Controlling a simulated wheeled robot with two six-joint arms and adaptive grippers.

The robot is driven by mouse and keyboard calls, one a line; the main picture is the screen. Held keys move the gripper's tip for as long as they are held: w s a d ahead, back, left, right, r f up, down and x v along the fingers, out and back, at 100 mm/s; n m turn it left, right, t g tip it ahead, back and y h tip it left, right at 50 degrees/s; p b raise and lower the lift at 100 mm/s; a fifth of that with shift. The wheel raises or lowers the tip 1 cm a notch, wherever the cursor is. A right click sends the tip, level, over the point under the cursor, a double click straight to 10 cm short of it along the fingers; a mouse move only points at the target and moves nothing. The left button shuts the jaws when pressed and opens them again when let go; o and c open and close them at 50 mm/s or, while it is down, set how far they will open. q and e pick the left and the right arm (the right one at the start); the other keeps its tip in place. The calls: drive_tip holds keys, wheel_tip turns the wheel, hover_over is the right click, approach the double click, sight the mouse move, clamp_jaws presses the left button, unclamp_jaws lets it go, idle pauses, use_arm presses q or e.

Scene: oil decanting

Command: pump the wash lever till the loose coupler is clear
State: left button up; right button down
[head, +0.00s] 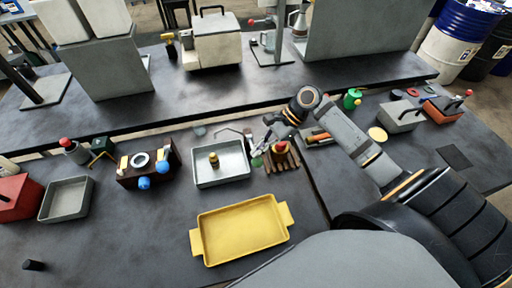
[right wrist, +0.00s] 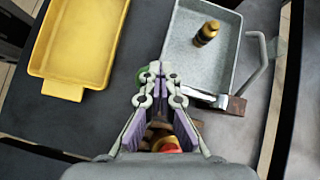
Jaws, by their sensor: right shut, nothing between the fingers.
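A bent grey rod (right wrist: 262,62), which may be the wash lever, rises at the tray's edge beside a brown block. My right gripper (head: 256,150) is shut and empty, just right of the tray. In the right wrist view its fingertips (right wrist: 160,74) meet beside the tray's near side, apart from the rod. My left gripper is not in view.
A yellow tray (head: 243,232) lies in front. A wooden rack (head: 283,160) with a red-topped item stands under my right gripper, and a green item (head: 257,162) is partly hidden by the fingers. A dark block with blue knobs (head: 146,168) stands left.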

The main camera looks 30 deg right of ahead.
drive_tip(key=shift+s+f, duration=0.35)
drive_tip(key=shift+f, duration=0.45)
idle(0.7)
idle(0.4)
wheel_tip(320, 180, up, 6)
drive_tip(key=w+p, duration=0.2)
drive_tip(key=p, duration=0.4)
drive_tip(key=shift+w+d+p, duration=0.3)
drive_tip(key=shift+w+p, duration=0.05)
drive_tip(key=shift+w, duration=0.05)
drive_tip(key=r+p, duration=0.1)
drive_tip(key=w+r+p, duration=0.1)
drive_tip(key=r+p, duration=0.1)
drive_tip(key=w+r+p, duration=0.1)
drive_tip(key=shift+d+r+p, duration=0.25)
drive_tip(key=shift+p, duration=0.05)
idle(0.5)
idle(0.5)
